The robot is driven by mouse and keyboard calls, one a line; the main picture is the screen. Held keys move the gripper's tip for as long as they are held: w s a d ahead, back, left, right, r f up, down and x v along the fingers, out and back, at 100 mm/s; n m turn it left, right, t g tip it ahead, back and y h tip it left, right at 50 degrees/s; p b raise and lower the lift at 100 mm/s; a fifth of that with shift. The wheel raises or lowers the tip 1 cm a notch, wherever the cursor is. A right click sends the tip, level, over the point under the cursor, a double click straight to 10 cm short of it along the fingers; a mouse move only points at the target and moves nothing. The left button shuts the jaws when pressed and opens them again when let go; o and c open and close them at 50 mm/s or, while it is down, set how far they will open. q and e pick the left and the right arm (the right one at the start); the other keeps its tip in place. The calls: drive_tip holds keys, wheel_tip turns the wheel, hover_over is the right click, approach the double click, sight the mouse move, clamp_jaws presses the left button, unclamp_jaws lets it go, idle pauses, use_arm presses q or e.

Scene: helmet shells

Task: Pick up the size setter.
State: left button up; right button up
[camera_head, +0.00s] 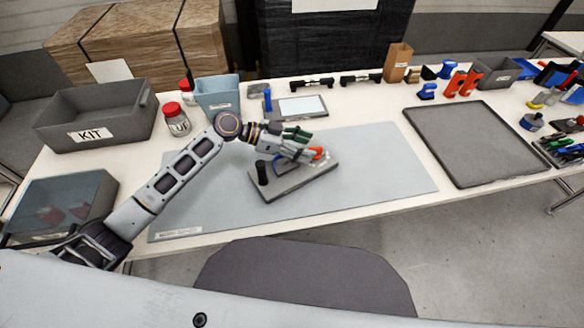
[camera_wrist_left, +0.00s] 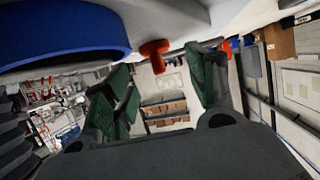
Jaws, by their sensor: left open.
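My left gripper (camera_head: 306,146) reaches in from the left over the grey fixture plate (camera_head: 290,188), its green fingertips apart. A small red-orange part (camera_head: 318,153), which may be the size setter, shows at the fingertips above the plate. In the left wrist view a red knob-like part (camera_wrist_left: 154,54) lies between the two spread green fingers, with space on both sides. A blue curved band (camera_wrist_left: 60,35) fills the upper left there. In the head view the gripper partly hides the blue piece (camera_head: 284,166) on the fixture. My right gripper is out of view.
A black post (camera_head: 262,172) stands at the fixture's left end. The grey-blue mat (camera_head: 385,170) is clear to the right. A dark tray (camera_head: 475,143) lies farther right. A KIT bin (camera_head: 95,110), a jar (camera_head: 176,120) and a blue bin (camera_head: 218,97) stand at the back left.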

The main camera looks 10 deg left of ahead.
use_arm(q)
drive_tip(key=shift+x, duration=1.4)
clamp_jaws()
drive_tip(key=shift+r, duration=0.1)
drive_tip(key=shift+r, duration=4.95)
drive_tip(key=shift+p, duration=0.3)
